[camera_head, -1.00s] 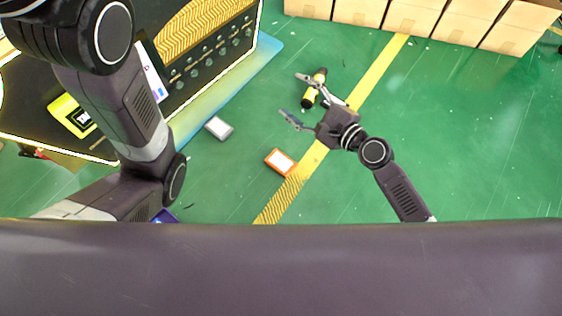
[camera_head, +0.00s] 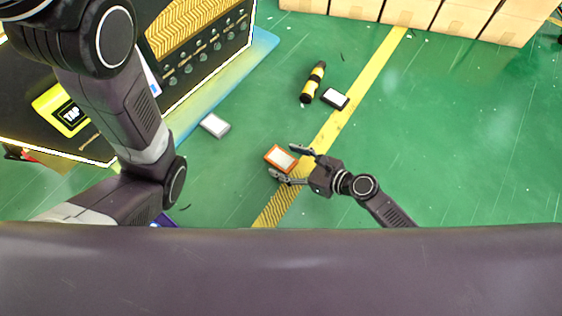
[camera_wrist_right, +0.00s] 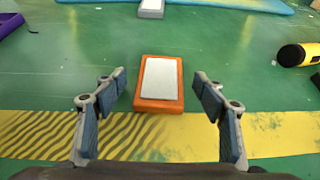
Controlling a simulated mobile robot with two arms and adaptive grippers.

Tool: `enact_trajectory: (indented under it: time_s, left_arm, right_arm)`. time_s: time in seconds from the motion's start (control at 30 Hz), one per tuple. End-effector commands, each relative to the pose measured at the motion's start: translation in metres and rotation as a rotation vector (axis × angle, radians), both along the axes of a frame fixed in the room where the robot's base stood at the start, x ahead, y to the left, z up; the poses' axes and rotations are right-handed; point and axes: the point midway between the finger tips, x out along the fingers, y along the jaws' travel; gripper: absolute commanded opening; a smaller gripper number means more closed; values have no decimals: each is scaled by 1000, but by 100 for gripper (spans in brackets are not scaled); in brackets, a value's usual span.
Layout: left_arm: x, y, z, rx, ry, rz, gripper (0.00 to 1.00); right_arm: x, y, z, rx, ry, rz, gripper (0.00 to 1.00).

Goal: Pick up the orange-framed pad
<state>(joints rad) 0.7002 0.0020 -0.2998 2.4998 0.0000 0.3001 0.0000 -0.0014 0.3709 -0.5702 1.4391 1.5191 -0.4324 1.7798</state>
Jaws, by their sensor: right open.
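The orange-framed pad (camera_head: 281,158) has a white face and lies flat on the green floor, beside the yellow striped line. My right gripper (camera_head: 290,163) is open, with its fingertips close to the pad's right side in the head view. In the right wrist view the pad (camera_wrist_right: 159,83) lies ahead, centred between the two open fingers (camera_wrist_right: 160,92). Gaps show on both sides of it, and its near end reaches the yellow line. My left arm comes in from the left in the head view, but its gripper is out of frame.
A grey-framed pad (camera_head: 215,125) lies left of the orange one. A black-framed pad (camera_head: 335,98) and a yellow-black cylinder (camera_head: 313,82) lie farther back. A dark vending machine (camera_head: 200,65) stands at left, cardboard boxes (camera_head: 407,13) at the back. The right floor is clear.

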Motion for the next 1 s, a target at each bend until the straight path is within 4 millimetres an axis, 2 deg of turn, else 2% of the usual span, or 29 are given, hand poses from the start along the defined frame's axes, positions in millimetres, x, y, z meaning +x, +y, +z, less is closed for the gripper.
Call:
enact_trajectory:
  time_s: [0.07, 0.33, 0.7, 1.0]
  left_arm:
    - [0, 0, -5, 0, 0, 0, 40]
    - [0, 0, -4, -1, -1, -1, 40]
    - [0, 0, -4, -2, 0, -3, 40]
    - [-1, 0, -2, -2, 0, -3, 40]
  right_arm:
    - [4, 5, -3, -1, -2, 0, 65]
    - [5, 6, -3, -1, -1, 0, 64]
    - [5, 6, -3, -1, -1, 1, 23]
    - [5, 6, -1, -1, -2, 0, 22]
